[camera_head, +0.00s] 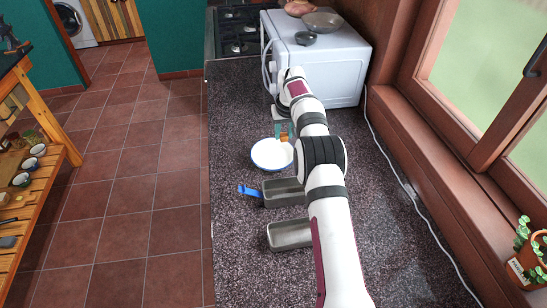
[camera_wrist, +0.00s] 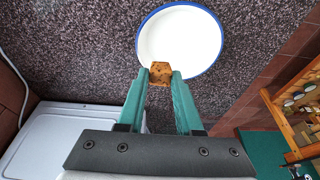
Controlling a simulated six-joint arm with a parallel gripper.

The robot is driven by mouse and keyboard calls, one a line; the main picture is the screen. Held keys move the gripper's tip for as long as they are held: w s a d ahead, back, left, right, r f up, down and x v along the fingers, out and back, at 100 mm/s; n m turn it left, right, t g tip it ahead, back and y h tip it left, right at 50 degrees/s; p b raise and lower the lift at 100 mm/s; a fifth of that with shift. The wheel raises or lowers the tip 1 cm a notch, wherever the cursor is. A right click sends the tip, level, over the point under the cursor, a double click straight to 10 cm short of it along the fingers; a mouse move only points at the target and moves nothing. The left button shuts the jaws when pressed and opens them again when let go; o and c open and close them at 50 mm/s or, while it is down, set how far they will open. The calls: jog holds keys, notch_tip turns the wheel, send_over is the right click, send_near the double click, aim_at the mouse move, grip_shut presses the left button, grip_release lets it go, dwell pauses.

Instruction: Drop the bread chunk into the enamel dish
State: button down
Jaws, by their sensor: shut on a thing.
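The bread chunk (camera_wrist: 161,73) is a small golden-brown piece held between the green fingertips of my gripper (camera_wrist: 160,76) in the wrist view. The enamel dish (camera_wrist: 180,35) is white with a blue rim, and it looks empty. In the wrist view the chunk overlaps the dish's near rim; I cannot tell its height above it. In the head view the dish (camera_head: 268,155) lies on the speckled counter, partly hidden by my arm. My gripper (camera_head: 284,136) is beside the dish's far edge there, with a bit of the bread showing.
Two grey metal tins (camera_head: 284,191) (camera_head: 289,235) stand on the counter (camera_head: 235,215) nearer than the dish, with a blue-handled item (camera_head: 249,191) at the first. A white appliance (camera_head: 335,70) with bowls on top stands behind. A white cable (camera_head: 400,180) runs along the window side.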

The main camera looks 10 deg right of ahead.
jog(key=shift+w+a+f, duration=0.15)
jog(key=shift+w+a, duration=0.25)
jog(key=shift+a, duration=0.1)
jog(key=shift+w+a+f, duration=0.1)
jog(key=shift+a+f, duration=0.05)
jog(key=shift+f, duration=0.05)
send_over(279, 158)
jog(key=shift+a+f, duration=0.1)
jog(key=shift+f, duration=2.7)
jog(key=c, duration=0.5)
grip_release()
jog(key=v, duration=1.5)
jog(key=shift+s+r, duration=0.2)
jog(key=shift+r, duration=0.2)
